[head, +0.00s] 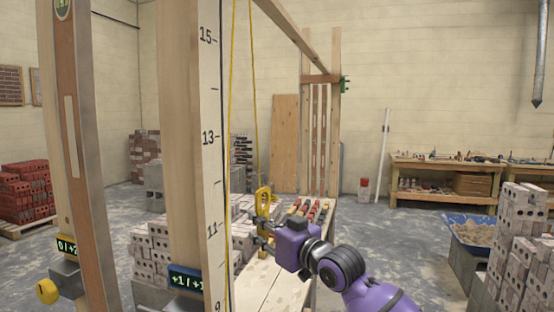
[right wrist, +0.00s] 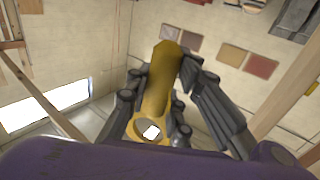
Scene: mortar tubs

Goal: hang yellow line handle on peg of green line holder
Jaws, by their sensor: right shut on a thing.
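The yellow line handle (head: 263,197) is upright in my right gripper (head: 264,226), just right of the near numbered post. In the right wrist view the handle (right wrist: 161,82) stands between the dark fingers of my right gripper (right wrist: 165,95), and a round hole shows at its lower end. Yellow line (head: 254,95) hangs down to the handle from above. A green holder (head: 345,84) sits on the far wooden post, to the right of and above the handle. It is too small for me to make out its peg. My left gripper is out of view.
The numbered post (head: 211,150) stands close on the left, with a level post (head: 70,120) beside it. A plank table (head: 275,285) with several tools lies below my right gripper. Brick stacks (head: 515,235) and a blue tub (head: 478,258) stand at right.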

